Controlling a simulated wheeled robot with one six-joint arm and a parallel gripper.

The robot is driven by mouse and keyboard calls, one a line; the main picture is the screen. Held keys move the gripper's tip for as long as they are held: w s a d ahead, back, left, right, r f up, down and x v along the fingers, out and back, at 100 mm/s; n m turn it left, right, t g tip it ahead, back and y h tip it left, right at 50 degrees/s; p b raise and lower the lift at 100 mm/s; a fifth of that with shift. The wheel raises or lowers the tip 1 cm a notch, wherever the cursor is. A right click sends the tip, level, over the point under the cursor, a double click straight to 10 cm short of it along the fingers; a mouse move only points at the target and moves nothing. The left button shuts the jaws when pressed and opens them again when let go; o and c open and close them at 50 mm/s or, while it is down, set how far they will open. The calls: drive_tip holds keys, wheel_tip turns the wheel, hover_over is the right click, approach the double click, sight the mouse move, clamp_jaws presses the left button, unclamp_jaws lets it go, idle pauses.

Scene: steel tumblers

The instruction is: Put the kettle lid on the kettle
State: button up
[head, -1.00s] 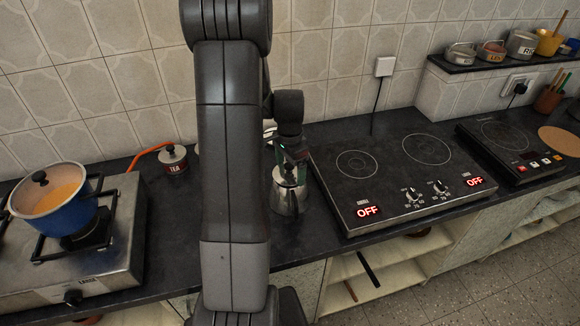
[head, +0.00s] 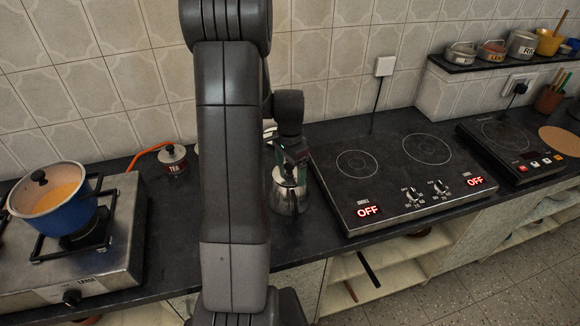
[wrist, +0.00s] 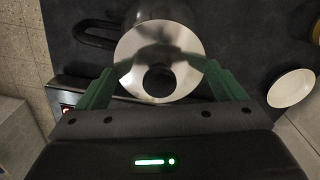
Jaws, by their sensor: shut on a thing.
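My gripper (wrist: 162,68) is shut on the kettle lid (wrist: 135,52), a shiny steel disc with a dark round knob, between its green fingers in the wrist view. The steel kettle (head: 287,201) stands on the dark counter just right of my arm, directly below my gripper (head: 291,175) in the head view. The kettle body (wrist: 147,13) and its black handle (wrist: 94,34) show beyond the lid in the wrist view. The lid hides the kettle's opening, and I cannot tell whether the lid touches the rim.
A two-ring cooktop (head: 400,180) lies right of the kettle. A gas stove (head: 120,245) with a blue pot (head: 65,217) is at the left. A lidded tea pot (head: 173,163) stands at the back. A white bowl (wrist: 291,88) lies right of the lid in the wrist view.

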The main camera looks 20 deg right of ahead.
drive_tip(key=shift+f+b, duration=0.5)
drive_tip(key=shift+f, duration=0.2)
drive_tip(key=o, duration=0.7)
drive_tip(key=shift+r, duration=0.15)
wheel_tip(320, 180, up, 14)
drive_tip(key=shift+f+b, duration=0.2)
drive_tip(key=shift+b, duration=0.35)
drive_tip(key=shift+f, duration=0.1)
wheel_tip(320, 180, down, 14)
drive_tip(key=shift+r+p, duration=0.15)
drive_tip(key=shift+p, duration=0.5)
drive_tip(key=shift+r, duration=0.35)
